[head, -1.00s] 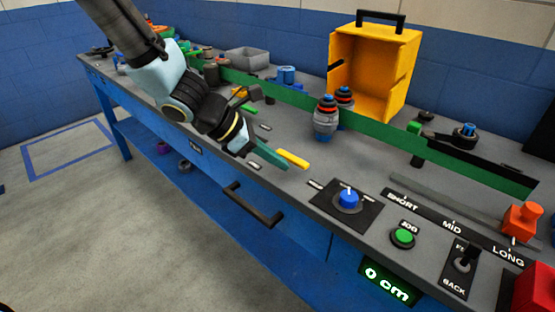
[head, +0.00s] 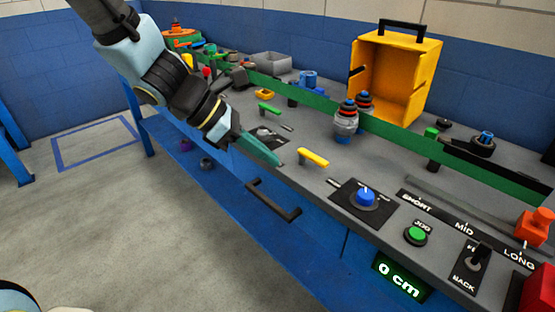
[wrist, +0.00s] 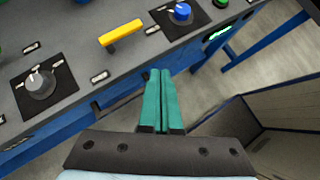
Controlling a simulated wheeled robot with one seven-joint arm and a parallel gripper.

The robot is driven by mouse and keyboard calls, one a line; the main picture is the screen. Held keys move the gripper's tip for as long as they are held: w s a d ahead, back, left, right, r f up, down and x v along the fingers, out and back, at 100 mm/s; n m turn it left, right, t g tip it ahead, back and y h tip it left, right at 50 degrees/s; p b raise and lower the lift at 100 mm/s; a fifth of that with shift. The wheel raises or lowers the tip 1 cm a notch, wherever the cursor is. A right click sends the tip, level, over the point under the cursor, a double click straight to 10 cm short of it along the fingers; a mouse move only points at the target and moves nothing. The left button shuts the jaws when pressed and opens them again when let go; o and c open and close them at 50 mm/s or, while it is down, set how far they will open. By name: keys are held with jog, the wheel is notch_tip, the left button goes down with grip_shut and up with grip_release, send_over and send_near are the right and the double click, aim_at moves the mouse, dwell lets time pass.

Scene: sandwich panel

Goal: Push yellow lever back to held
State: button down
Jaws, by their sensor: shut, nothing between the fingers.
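The yellow lever (head: 313,157) is a short bar standing on the grey bench top near its front edge. It also shows in the wrist view (wrist: 121,33), above and left of my fingers. My gripper (head: 279,163) has teal fingers that are closed together with nothing between them. In the head view the fingertips are just left of the lever, near the bench's front edge. In the wrist view the fingers (wrist: 160,72) point toward the bench edge and a gap shows between them and the lever.
A blue knob (head: 365,197) on a black plate is right of the lever, with a green button (head: 416,235) beyond. A grey knob (wrist: 39,82) is on the other side. A black drawer handle (head: 273,200) juts from the blue front. An orange open box (head: 418,75) stands behind.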

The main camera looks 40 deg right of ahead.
jog(key=shift+a+r, duration=0.7)
jog(key=shift+a, duration=0.05)
jog(key=w+a+f+m+t+y, duration=0.3)
jog(key=w+a+m+t, duration=0.15)
jog(key=w+a, duration=0.95)
jog(key=w+a+m+t+y, duration=0.1)
jog(key=w+a+m+y, duration=0.1)
jog(key=a, duration=0.9)
jog(key=w+a+m+t+y, duration=0.1)
jog(key=a+m, duration=0.4)
jog(key=a, duration=0.7)
jog(key=shift+w+y, duration=0.5)
jog(key=shift+r+t, duration=0.1)
jog(key=shift+t, duration=0.15)
